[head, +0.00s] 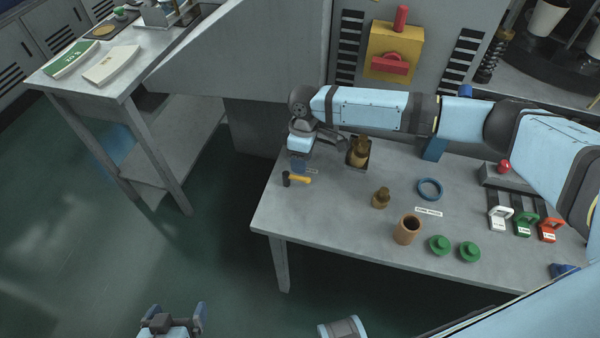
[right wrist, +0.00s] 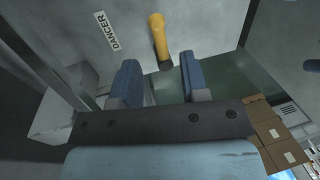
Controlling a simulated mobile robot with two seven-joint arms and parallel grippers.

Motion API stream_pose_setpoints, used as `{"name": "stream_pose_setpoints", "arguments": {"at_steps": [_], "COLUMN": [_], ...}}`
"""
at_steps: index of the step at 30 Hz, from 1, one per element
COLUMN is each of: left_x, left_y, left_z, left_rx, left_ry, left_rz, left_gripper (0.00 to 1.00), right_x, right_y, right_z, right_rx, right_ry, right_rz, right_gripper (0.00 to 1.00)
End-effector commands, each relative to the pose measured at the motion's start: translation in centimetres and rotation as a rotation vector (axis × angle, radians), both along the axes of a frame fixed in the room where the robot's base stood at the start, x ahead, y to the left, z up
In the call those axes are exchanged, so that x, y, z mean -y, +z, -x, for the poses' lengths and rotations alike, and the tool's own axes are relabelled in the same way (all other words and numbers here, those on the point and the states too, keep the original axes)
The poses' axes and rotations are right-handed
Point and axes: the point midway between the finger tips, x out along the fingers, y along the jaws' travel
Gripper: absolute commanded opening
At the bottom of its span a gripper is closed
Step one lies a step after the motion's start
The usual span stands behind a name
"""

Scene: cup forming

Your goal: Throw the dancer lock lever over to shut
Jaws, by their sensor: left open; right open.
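The dancer lock lever is a short yellow bar with a black end. In the head view the lever (head: 299,180) lies along the table's left edge, black end to the left. In the right wrist view the lever (right wrist: 158,36) is beyond the gap between my fingertips, black end toward me, beside a DANCER label (right wrist: 107,31). My right gripper (head: 299,164) is open and empty, just above and behind the lever; its blue fingers also show in the right wrist view (right wrist: 157,75). I see no contact. My left gripper (head: 177,310) is open at the bottom, over the floor.
The grey table (head: 335,215) holds a brown cup (head: 407,230), green discs (head: 439,245), a blue ring (head: 430,189), brass parts (head: 381,198) and coloured padlock-like pieces (head: 524,225). A yellow panel with a red handle (head: 390,64) stands behind.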

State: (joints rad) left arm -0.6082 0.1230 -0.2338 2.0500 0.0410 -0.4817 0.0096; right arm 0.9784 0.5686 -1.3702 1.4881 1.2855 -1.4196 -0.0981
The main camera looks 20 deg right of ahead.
Motion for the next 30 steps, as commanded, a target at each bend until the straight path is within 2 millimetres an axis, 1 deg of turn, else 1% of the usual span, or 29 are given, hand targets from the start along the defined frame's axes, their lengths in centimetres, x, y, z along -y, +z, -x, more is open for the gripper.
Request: {"name": "stream_pose_setpoints", "arguments": {"at_steps": [1,3,6,9,13,20,21,23,24,25,26,30], "left_x": [0.0,-0.1,-0.1,0.0,0.0,0.2,0.3,0.3,0.4,0.4,0.4,0.3], "left_y": [-0.1,-0.1,0.0,0.2,0.3,0.4,0.3,0.3,0.2,0.2,0.1,0.0], "left_z": [0.0,-0.1,-0.2,-0.3,-0.4,-0.4,-0.4,-0.4,-0.4,-0.4,-0.4,-0.3], "left_rx": [0.001,0.004,0.008,0.012,0.015,0.015,0.014,0.013,0.012,0.011,0.01,0.007], "left_ry": [-0.001,-0.002,-0.002,-0.002,-0.002,0.002,0.003,0.004,0.005,0.005,0.004,0.004], "left_rz": [-0.001,-0.002,-0.004,-0.003,-0.002,0.005,0.006,0.008,0.008,0.008,0.008,0.006], "left_gripper": [1.0,1.0,1.0,1.0,1.0,1.0,1.0,1.0,1.0,1.0,1.0,1.0], "right_x": [-0.1,-0.2,-0.4,-0.5,-0.5,-0.6,-0.5,-0.5,-0.5,-0.5,-0.5,-0.5], "right_y": [-1.1,-2.2,-3.5,-4.2,-4.6,-4.6,-4.6,-4.6,-4.6,-4.6,-4.6,-4.6], "right_z": [0.2,0.4,0.6,0.7,0.8,0.8,0.8,0.8,0.8,0.8,0.8,0.8], "right_rx": [-0.002,-0.002,-0.002,-0.001,0.0,0.001,0.001,0.001,0.001,0.001,0.001,0.0], "right_ry": [-0.001,0.0,0.0,0.0,0.0,0.0,0.0,0.0,0.0,0.0,0.0,0.001], "right_rz": [0.001,0.001,0.0,-0.001,-0.001,-0.001,-0.001,-0.001,-0.001,-0.001,-0.001,-0.002], "right_gripper": [0.41,0.41,0.41,0.41,0.41,0.41,0.32,0.18,0.09,0.02,0.0,0.0]}}
